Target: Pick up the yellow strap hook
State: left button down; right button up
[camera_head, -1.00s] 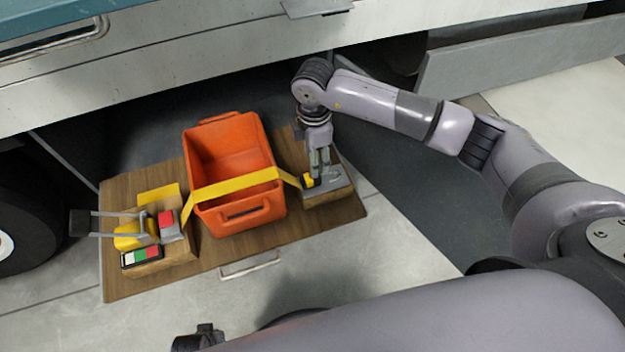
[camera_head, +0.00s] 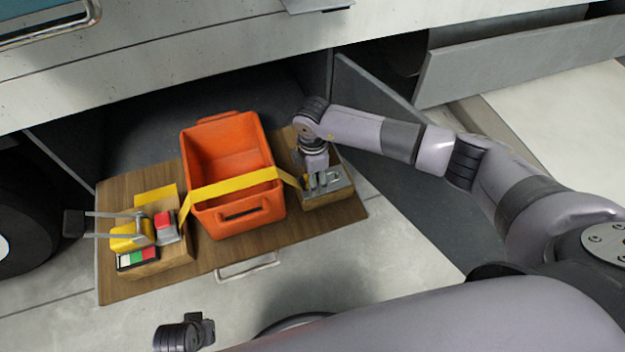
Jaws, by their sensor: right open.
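The yellow strap (camera_head: 235,188) runs across the orange crate, and its right end slopes down to a wooden block (camera_head: 325,200) with a grey metal plate (camera_head: 341,182) on top. The strap hook at that end is small and mostly hidden by my right gripper; a bit of yellow shows beside the fingers. My right gripper (camera_head: 320,183) points down, open, with its fingertips low over the plate at the hook. Whether the fingers touch the hook cannot be told.
The orange crate (camera_head: 225,157) stands on a wooden board (camera_head: 120,200) with a front handle (camera_head: 248,266). On the left lies a ratchet (camera_head: 130,235) with grey levers, beside red, green and white buttons (camera_head: 138,258). The steel truck edge (camera_head: 200,62) overhangs behind.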

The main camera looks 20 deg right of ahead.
jog(key=shift+c, duration=0.3)
grip_shut()
jog(key=shift+r, duration=0.15)
dwell(0.3)
